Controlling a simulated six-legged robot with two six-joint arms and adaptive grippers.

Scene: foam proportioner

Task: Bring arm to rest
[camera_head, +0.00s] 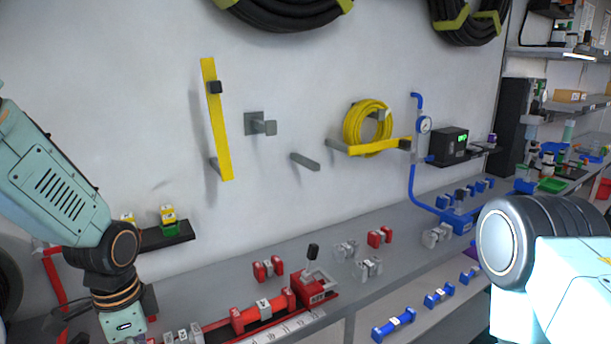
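My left arm (55,190) comes in from the left. It bends down at a dark joint, and its wrist link (122,322) reaches the bottom edge in front of the bench. Its gripper is not visible; the frame cuts it off below. My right arm (565,270) fills the lower right corner, with a large round joint in front of the bench's right part. Its gripper is out of view, so I cannot tell whether either gripper holds anything.
A grey bench (235,262) runs along the wall. It carries a red fixture (315,285) and red and grey fittings. Blue fittings (393,325) lie on a lower shelf. A yellow bar (217,120), yellow hose (367,127) and grey pegs (305,161) project from the wall. Blue piping (412,180) stands right.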

